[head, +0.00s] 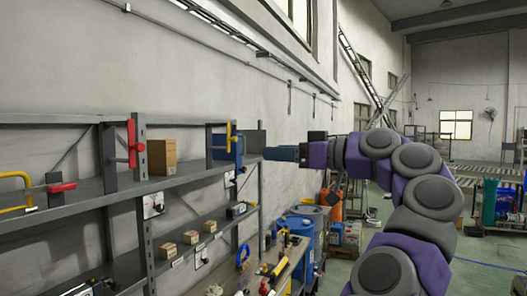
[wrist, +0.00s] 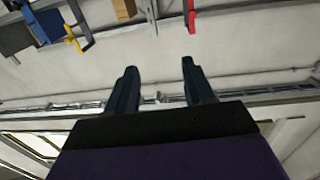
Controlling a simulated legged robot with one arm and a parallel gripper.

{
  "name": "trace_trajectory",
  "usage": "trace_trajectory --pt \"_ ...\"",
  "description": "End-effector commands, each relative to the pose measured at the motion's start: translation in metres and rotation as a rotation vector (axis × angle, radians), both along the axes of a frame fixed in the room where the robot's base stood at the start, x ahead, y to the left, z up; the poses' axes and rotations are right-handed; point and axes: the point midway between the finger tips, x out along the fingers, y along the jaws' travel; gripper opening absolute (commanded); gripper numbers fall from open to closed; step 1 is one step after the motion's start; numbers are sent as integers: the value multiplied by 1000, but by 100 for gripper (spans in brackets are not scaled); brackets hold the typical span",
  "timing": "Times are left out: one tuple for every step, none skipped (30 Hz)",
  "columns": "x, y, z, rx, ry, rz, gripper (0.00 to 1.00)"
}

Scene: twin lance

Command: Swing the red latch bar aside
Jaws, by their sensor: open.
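A red bar (head: 131,143) stands upright on the front of a dark upright plate at the upper shelf, left of centre in the head view. It also shows at the top of the wrist view (wrist: 191,16). A smaller red handle (head: 61,187) lies level on a dark block farther left; I cannot tell which red piece is the latch. My gripper (head: 272,153) is to the right of the upright red bar, well apart from it. In the wrist view its two dark fingers (wrist: 159,66) are spread with nothing between them.
A cardboard box (head: 162,157) stands right of the red bar. A blue bin (head: 228,148) with a yellow handle (head: 229,137) is between that box and my gripper. A yellow handle (head: 16,191) is at far left. Below are small boxes and a cluttered bench.

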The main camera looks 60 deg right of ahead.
Motion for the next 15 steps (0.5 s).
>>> trace_trajectory --pt "-5 -1 1 0 -1 0 53" --pt "-7 -1 1 0 -1 0 53" --pt "-9 -2 0 1 0 0 53" --pt "-10 -2 -1 1 0 0 53" --pt "-11 -3 -1 2 0 0 53" --pt "-11 -4 -2 3 0 1 53" --pt "-12 -4 -3 3 0 1 53" --pt "-12 -5 -3 4 1 1 53" --pt "-11 -6 -4 4 1 1 53" --pt "-11 -6 -4 4 1 1 53" --pt "-11 -6 -4 4 1 1 53" --pt "-11 -6 -4 4 1 1 53" --pt "-11 -6 -4 4 0 1 53" --pt "-11 -6 -4 4 0 1 53" --pt "-11 -6 -4 4 0 1 53"
